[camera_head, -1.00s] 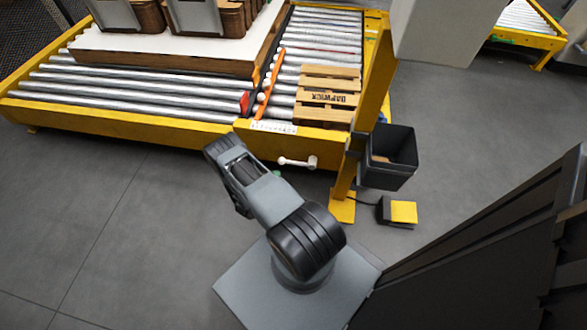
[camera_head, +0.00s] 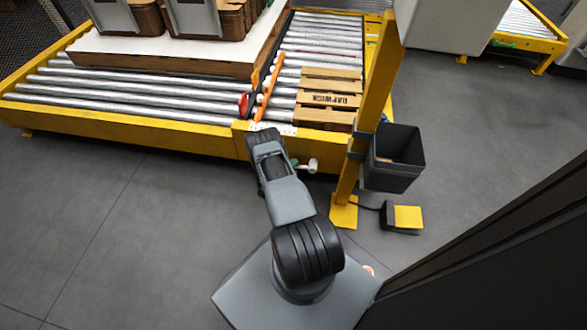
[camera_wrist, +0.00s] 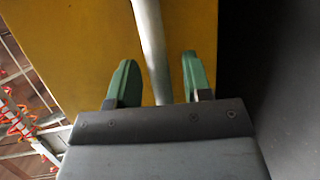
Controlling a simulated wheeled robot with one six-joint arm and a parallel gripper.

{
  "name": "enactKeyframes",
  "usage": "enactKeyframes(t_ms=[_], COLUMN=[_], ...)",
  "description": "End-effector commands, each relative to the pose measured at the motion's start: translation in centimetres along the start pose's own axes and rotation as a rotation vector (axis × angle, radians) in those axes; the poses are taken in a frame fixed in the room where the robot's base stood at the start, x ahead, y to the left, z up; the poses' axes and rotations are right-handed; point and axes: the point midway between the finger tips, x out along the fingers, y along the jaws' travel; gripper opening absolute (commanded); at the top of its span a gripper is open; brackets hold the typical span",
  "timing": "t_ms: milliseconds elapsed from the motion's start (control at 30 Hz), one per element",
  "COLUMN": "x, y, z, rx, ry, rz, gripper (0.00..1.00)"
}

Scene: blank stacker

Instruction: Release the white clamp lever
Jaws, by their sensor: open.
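The white clamp lever (camera_head: 313,165) is at the front of the yellow conveyor frame, partly hidden by my arm in the head view. In the wrist view the lever (camera_wrist: 152,45) is a pale rod running down between my green fingers against a yellow surface. My gripper (camera_wrist: 158,68) is open, with one finger on each side of the rod. A gap shows on both sides, so neither finger appears to touch it. In the head view my arm hides most of the gripper.
A yellow post (camera_head: 375,100) with a dark bin (camera_head: 397,165) stands just right of the lever. A pedal with a yellow top (camera_head: 408,216) sits on the floor. A small wooden pallet (camera_head: 328,98) lies on the rollers above. Floor at left is clear.

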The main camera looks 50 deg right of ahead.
Motion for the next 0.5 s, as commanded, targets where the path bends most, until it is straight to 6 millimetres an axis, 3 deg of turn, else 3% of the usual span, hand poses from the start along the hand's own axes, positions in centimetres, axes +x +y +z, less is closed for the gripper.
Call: enactKeyframes(t_ms=[367,500], x=[0.46,0.45], y=[0.02,0.02], z=[0.03,0.04], rx=[0.000,-0.001], ry=[0.000,0.000], rz=[0.000,-0.001], gripper=[0.45,0.34])
